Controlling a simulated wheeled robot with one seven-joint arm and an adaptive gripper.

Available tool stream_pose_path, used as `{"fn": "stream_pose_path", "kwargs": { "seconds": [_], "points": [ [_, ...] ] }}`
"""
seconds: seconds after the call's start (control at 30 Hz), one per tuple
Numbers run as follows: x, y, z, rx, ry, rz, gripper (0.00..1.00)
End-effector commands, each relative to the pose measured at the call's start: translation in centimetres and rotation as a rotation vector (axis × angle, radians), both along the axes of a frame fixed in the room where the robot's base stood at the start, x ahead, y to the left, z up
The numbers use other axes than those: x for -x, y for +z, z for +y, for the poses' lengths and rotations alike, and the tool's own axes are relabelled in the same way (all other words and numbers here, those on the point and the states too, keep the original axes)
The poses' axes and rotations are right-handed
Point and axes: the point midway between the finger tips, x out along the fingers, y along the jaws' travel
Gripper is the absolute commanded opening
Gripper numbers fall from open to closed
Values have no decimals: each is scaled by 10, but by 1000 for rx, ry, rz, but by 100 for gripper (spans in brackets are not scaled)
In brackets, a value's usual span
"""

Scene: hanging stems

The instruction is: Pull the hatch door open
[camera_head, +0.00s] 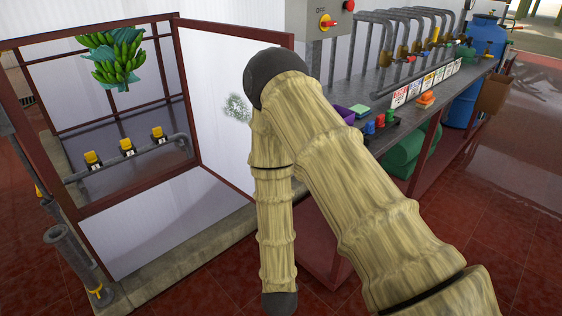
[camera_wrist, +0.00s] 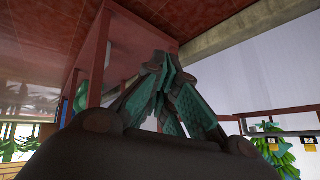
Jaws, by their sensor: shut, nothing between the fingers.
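A white panel (camera_head: 212,85) with a dark red edge stands at the right side of a red-framed booth, at an angle to its open front. It may be the hatch door; no handle shows on it, and my arm hides part of it. My gripper (camera_wrist: 172,72) shows only in the wrist view, with its dark and teal leaf-like fingers together and empty. In the head view the gripper is out of sight.
Green bananas (camera_head: 115,58) hang in the booth above a pipe with yellow tags (camera_head: 127,147). A concrete curb (camera_head: 170,262) runs along the booth's base. A workbench (camera_head: 455,85) with pipes, cards and small coloured items stands to the right. Red floor is open at lower right.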

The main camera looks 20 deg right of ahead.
Motion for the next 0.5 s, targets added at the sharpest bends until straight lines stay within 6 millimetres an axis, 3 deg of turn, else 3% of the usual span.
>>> {"fn": "stream_pose_path", "kwargs": {
  "seconds": [0.03,0.1,0.2,0.33,0.5],
  "points": [
    [-31,16,3,-11,-84,-108,0],
    [-67,47,5,-31,-219,-264,0],
    [-108,95,8,-70,-403,-483,0],
    [-142,163,14,-133,-628,-767,0],
    [-155,247,27,-217,-884,-1106,0]
  ]
}}
